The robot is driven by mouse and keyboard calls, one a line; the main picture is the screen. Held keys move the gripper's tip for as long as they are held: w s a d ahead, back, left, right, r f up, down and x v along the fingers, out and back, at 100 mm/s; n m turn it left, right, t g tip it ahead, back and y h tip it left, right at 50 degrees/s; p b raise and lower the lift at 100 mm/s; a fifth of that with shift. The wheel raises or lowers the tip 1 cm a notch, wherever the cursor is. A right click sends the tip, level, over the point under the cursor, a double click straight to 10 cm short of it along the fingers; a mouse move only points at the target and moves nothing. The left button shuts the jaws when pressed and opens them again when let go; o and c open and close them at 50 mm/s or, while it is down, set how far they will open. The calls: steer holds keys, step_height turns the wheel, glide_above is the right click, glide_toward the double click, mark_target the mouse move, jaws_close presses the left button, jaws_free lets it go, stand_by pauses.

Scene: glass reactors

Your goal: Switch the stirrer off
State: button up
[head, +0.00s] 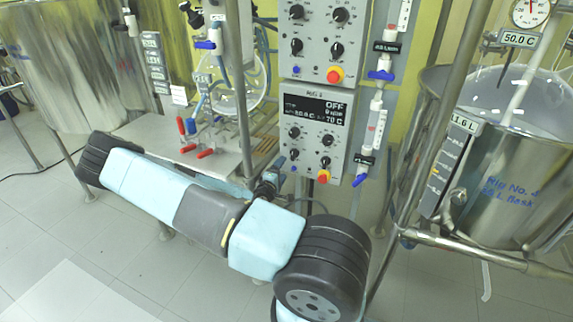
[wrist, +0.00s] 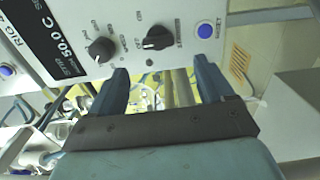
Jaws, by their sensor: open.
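The control box of Rig 4 (head: 340,150) stands at the middle of the head view. Its dark display (head: 315,108) reads OFF and what looks like 0 rpm. Several black knobs (head: 327,140) and a red button on a yellow base (head: 323,176) are on its front. My gripper (head: 272,180) is low at the box's left edge. In the wrist view my gripper (wrist: 162,72) is open and empty. Just beyond its fingertips is a panel with two black knobs (wrist: 157,38) and a blue button (wrist: 205,30). I cannot tell which knob is the stirrer's.
A second control box (head: 320,45) sits directly above. A steel vessel labelled Rig No. 4 (head: 505,180) stands at the right. A large steel tank (head: 70,65) and a bench (head: 185,145) with red-handled valves are at the left. Metal poles stand close to the boxes. The front floor is clear.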

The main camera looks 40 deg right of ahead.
steer(key=shift+v, duration=2.35)
